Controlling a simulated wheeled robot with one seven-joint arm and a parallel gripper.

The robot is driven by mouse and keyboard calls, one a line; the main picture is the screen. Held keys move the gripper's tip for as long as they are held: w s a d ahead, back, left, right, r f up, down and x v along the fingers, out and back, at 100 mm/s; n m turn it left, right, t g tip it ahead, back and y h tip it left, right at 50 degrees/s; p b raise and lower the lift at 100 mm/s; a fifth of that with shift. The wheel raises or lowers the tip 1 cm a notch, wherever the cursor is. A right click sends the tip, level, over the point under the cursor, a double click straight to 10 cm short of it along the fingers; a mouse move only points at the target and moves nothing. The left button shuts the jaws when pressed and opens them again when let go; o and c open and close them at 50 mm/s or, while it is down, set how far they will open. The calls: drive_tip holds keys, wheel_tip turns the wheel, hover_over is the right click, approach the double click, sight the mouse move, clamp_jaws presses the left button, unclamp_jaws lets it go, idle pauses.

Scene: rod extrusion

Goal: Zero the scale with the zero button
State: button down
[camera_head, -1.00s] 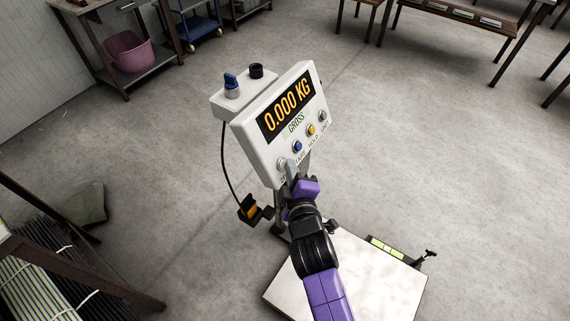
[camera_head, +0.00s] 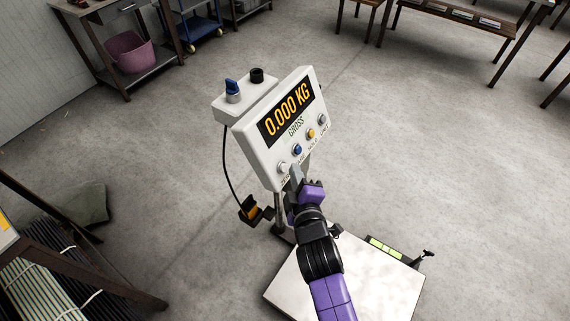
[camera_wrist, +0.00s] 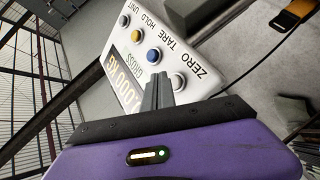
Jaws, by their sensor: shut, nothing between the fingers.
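The scale's white indicator head (camera_head: 272,150) stands on a post, and its lit display (camera_head: 287,109) reads 0.000 KG with GROSS below. The white zero button (camera_head: 283,168) is at the lower left end of the button row; in the wrist view the zero button (camera_wrist: 178,82) sits beside the ZERO label. The blue tare button (camera_head: 298,149) is beside it. My gripper (camera_head: 295,172) is shut and empty, its tips just right of the zero button. In the wrist view the closed fingertips (camera_wrist: 158,82) lie close beside the button; I cannot tell whether they touch it.
The white weighing platform (camera_head: 360,285) is on the floor below my arm. A box with a blue knob (camera_head: 232,90) stands behind the indicator. A cable runs down to a black and orange holder (camera_head: 250,209). Racks of rods are at lower left; open floor lies to the right.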

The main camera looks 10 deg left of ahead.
drive_tip(key=shift+s+d+r+p, duration=0.3)
drive_tip(key=shift+d+p, duration=0.4)
drive_tip(key=shift+p, duration=0.5)
drive_tip(key=shift+s+d+r+p, duration=0.2)
drive_tip(key=shift+d+r+p, duration=0.2)
drive_tip(key=shift+d+p, duration=0.6)
drive_tip(key=shift+s+d+r+p, duration=0.25)
drive_tip(key=shift+d+r+p, duration=0.15)
drive_tip(key=shift+p, duration=1.05)
drive_tip(key=shift+f, duration=0.1)
